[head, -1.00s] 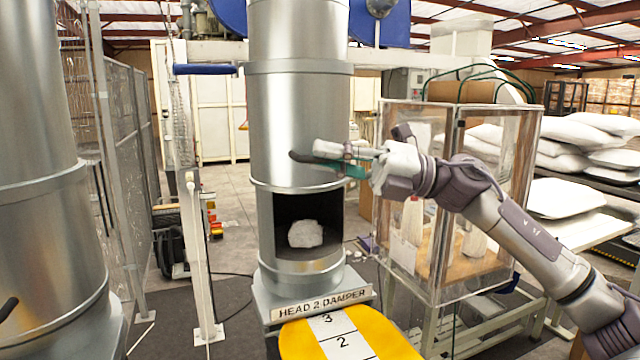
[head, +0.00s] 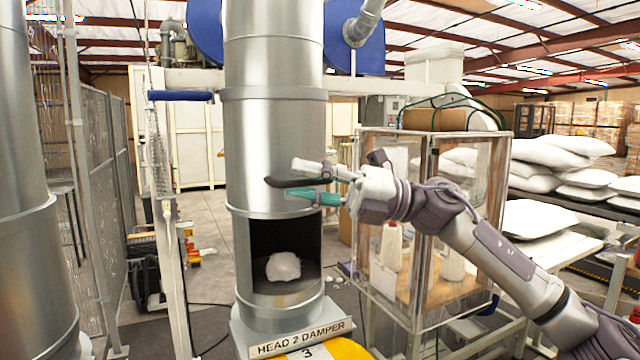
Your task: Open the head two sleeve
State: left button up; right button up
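The head two sleeve is a shiny metal cylinder (head: 262,150) on the upright pipe, raised above a dark opening. A white lump of filling (head: 283,267) lies inside that opening. A black handle (head: 285,182) sticks out from the sleeve's front. My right gripper (head: 305,181) is at this handle, its fingers apart above and below it, with a green pad on the lower finger. I cannot tell whether the fingers press on the handle. A label reading "HEAD 2 DAMPER" (head: 301,338) is on the base below. My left gripper does not show.
Another metal pipe (head: 30,200) stands at the far left, close to me. A clear-walled cabinet (head: 430,270) stands to the right, behind my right arm. White pillows (head: 555,165) are stacked further right. A yellow numbered plate (head: 330,352) lies at the bottom.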

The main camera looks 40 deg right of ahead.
jog(key=shift+d, duration=0.1)
jog(key=shift+v, duration=1)
jog(key=v, duration=1)
